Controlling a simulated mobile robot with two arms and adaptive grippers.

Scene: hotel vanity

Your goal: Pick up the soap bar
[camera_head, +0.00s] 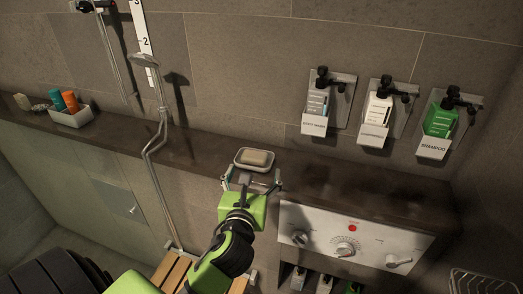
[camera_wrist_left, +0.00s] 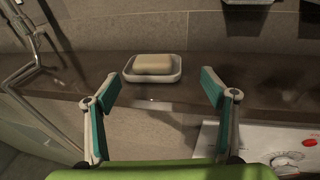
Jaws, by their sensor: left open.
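The soap bar (camera_head: 254,158) is pale beige and lies in a light rectangular soap dish (camera_head: 240,166) on the dark ledge, near the middle of the head view. In the left wrist view the soap bar (camera_wrist_left: 154,64) lies flat in the dish (camera_wrist_left: 154,79), ahead of the fingers. My left gripper (camera_head: 251,183) is open and empty, just in front of the dish on the near side. In the left wrist view its two fingers (camera_wrist_left: 159,92) are spread wide, with the dish beyond the gap. My right gripper is not in view.
A white control panel (camera_head: 340,240) with knobs is below the ledge to the right. Wall dispensers hang at right, including a green shampoo bottle (camera_head: 440,120). A shower hose (camera_head: 150,160) hangs left. A tray (camera_head: 70,117) with bottles stands at the far left.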

